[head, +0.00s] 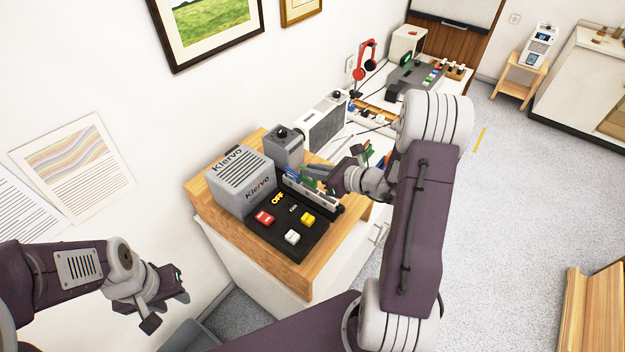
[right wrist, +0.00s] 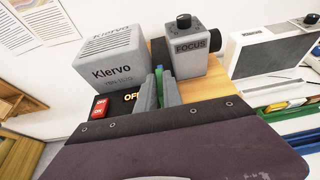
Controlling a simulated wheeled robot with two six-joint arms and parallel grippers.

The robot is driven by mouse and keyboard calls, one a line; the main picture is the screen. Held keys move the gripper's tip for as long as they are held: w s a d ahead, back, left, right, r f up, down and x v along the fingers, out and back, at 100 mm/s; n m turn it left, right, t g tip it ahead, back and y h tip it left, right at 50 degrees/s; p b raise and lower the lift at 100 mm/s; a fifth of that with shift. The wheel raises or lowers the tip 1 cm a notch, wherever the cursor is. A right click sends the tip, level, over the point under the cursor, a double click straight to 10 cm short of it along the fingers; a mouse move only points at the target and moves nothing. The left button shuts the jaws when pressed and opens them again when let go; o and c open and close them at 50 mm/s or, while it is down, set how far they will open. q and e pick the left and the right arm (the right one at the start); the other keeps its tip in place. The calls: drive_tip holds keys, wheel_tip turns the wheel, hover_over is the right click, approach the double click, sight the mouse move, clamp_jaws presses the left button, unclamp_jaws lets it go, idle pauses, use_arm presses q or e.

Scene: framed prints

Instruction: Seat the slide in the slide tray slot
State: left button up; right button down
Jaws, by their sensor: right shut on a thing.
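My right gripper (head: 312,180) is shut on the slide, at the slide tray beside the grey Klervo projector. The slide (head: 308,171) shows as a small green piece at the fingertips. In the right wrist view, a thin green edge of it (right wrist: 159,72) shows between the grey fingers (right wrist: 158,92); the rest is hidden. The slide tray (head: 322,198) is a long grey strip with small blue pieces at its far-left end. I cannot tell whether the slide is inside a slot or above it. My left gripper (head: 168,305) is open and empty, left of the cabinet.
The Klervo projector (head: 240,180) and a grey FOCUS unit (head: 284,148) stand behind the tray. A black panel (head: 285,238) with red, white and yellow switches lies in front. A white speaker-like box (head: 325,125) stands behind.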

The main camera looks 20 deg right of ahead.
sight(316, 182)
drive_tip(key=shift+s+f, duration=0.15)
drive_tip(key=shift+s, duration=0.1)
wheel_tip(316, 182, down, 4)
drive_tip(key=shift+r+p, duration=0.2)
drive_tip(key=shift+p, duration=0.1)
drive_tip(key=shift+w+f, duration=0.1)
drive_tip(key=shift+w, duration=0.05)
drive_tip(key=shift+f, duration=0.15)
drive_tip(key=c, duration=1.7)
unclamp_jaws()
drive_tip(key=shift+c, duration=0.2)
drive_tip(key=shift+o, duration=1.2)
